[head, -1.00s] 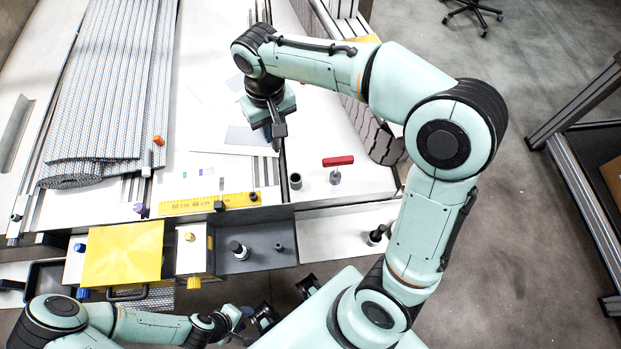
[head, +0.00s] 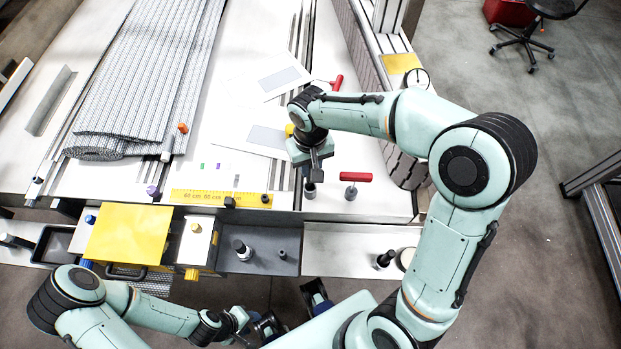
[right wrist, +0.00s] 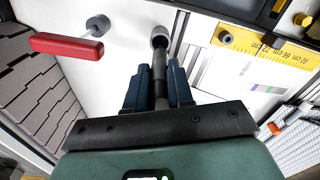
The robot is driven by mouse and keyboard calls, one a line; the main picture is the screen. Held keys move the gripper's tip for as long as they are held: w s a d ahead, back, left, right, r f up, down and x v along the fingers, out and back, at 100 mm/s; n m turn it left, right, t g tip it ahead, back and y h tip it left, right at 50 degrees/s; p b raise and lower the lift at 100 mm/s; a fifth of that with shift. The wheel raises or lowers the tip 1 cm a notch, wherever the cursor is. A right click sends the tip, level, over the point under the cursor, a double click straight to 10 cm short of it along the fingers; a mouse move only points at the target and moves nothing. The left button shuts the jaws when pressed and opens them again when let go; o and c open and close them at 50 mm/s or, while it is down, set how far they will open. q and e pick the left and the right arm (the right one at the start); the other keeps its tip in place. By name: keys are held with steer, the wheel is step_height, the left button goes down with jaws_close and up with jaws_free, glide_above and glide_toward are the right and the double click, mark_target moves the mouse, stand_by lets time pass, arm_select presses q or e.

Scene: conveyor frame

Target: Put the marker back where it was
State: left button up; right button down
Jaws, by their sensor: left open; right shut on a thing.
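My right gripper (right wrist: 159,92) is shut on a dark, slim cylinder, the marker (right wrist: 160,72), between its blue fingers. The marker points at a grey round cup (right wrist: 160,38) on the white table; its far end overlaps the cup's near rim, and I cannot tell whether it is inside. In the head view the right gripper (head: 315,166) is just behind this cup (head: 309,190), and the marker is mostly hidden by the wrist. My left gripper (head: 268,326) is open and empty at the bottom, below the table's front edge.
A red-handled tool (head: 356,177) stands right of the cup, close by. A yellow ruler (head: 215,197) lies left of it. A grey tray (head: 262,262) with black pegs and a yellow box (head: 128,236) line the front. Rolled mesh belt (head: 135,85) covers the left.

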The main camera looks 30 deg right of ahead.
step_height(320, 180, down, 6)
steer(key=shift+f, duration=0.25)
steer(key=shift+b, duration=0.3)
steer(key=shift+f, duration=0.15)
steer(key=c, duration=1)
jaws_free()
